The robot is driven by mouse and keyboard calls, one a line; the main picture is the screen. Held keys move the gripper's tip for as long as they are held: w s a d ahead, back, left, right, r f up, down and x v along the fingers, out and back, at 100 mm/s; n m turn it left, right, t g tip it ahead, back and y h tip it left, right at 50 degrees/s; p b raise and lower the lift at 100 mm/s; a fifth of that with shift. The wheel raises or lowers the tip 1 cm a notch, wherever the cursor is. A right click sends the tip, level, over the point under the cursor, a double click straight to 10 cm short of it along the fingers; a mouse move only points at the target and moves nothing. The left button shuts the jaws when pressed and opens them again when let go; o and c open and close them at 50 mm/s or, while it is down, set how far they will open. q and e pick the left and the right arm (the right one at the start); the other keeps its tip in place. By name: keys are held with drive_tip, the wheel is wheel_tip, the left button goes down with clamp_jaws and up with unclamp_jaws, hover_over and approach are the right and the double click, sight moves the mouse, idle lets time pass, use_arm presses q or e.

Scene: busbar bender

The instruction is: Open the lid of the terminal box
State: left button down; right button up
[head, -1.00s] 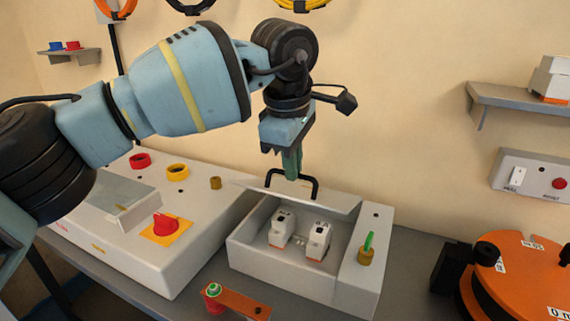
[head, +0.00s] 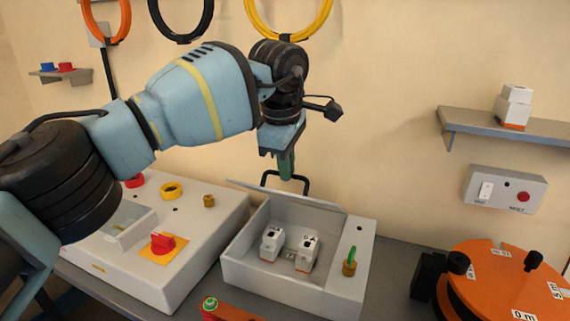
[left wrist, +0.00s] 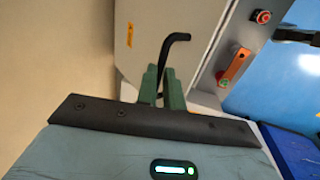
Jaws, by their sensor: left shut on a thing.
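The terminal box (head: 252,279) is a light grey box on the bench, with two white-and-orange blocks (head: 307,254) inside. Its lid (head: 285,196) is raised at the back, with its black handle (head: 303,183) on it. My left gripper (head: 286,178) is shut on the handle, its green fingers pointing down. In the left wrist view the green fingers (left wrist: 162,88) are closed on the bent black handle (left wrist: 175,42). The lid also shows in the left wrist view (left wrist: 145,35). My right gripper is not in view.
A grey control box (head: 120,262) with a red switch (head: 162,243) stands to the left. An orange reel (head: 500,285) sits to the right. A wall shelf (head: 490,125) is above it.

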use_arm(q)
drive_tip(key=shift+w+f, duration=0.15)
drive_tip(key=shift+f, duration=0.4)
drive_tip(key=c, duration=1.8)
unclamp_jaws()
drive_tip(key=shift+w+f, duration=0.1)
drive_tip(key=shift+w, duration=0.05)
drive_tip(key=shift+o, duration=1.4)
drive_tip(key=shift+w+d+f, duration=0.1)
drive_tip(key=shift+w+d, duration=0.1)
drive_tip(key=shift+w, duration=0.25)
drive_tip(key=shift+s+a+r, duration=0.1)
drive_tip(key=shift+s+r, duration=0.35)
drive_tip(key=shift+r, duration=0.05)
drive_tip(key=v, duration=0.7)
drive_tip(key=shift+w+r, duration=0.1)
